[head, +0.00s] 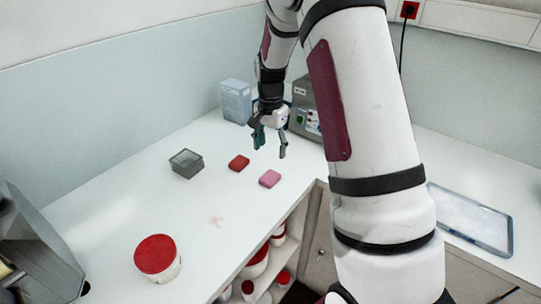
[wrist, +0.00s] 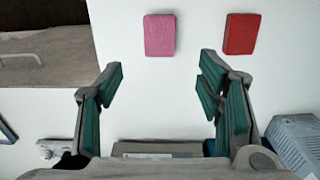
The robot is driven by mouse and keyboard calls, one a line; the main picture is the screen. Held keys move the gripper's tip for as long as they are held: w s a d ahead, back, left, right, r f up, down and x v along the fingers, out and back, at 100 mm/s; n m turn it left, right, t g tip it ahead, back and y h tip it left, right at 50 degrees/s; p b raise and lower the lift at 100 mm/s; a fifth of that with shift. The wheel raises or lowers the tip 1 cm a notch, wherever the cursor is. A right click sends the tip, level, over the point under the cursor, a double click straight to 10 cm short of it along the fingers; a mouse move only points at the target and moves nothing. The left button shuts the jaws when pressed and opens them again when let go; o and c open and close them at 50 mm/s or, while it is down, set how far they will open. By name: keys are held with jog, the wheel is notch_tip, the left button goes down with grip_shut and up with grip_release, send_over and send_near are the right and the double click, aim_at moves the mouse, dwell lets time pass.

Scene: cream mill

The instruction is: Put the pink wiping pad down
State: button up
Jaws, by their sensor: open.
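The pink wiping pad (head: 270,178) lies flat on the white worktop, close to its front edge by the inner corner. It also shows in the wrist view (wrist: 159,35), beyond my fingertips and apart from them. My gripper (head: 269,143) is open and empty above the worktop, behind the pad. In the wrist view its teal-lined fingers (wrist: 161,82) are spread wide with only bare worktop between them.
A red pad (head: 239,162) lies left of the pink one, also seen in the wrist view (wrist: 242,33). A grey open container (head: 186,163) and a red-lidded tub (head: 157,258) stand further left. A bluish box (head: 236,101) and a grey device (head: 306,108) stand behind. A pale smear (head: 215,221) marks the worktop.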

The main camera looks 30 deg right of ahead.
jog(key=s+a+r+n+t, duration=0.1)
jog(key=s+a+r+n, duration=0.3)
jog(key=r, duration=0.5)
jog(key=s+a+r+n+t, duration=0.1)
jog(key=s+a+r+n, duration=0.1)
jog(key=s+a+r, duration=0.45)
jog(key=s+a+r+n+t, duration=0.1)
jog(key=s+a+r+n, duration=0.1)
jog(key=s, duration=0.6)
jog(key=s+a+r+n+t, duration=0.2)
jog(key=s+r+n, duration=0.3)
jog(key=s, duration=0.4)
jog(key=shift+s+r+n+t, duration=0.2)
jog(key=shift+r+n+t, duration=0.1)
jog(key=shift+r, duration=0.05)
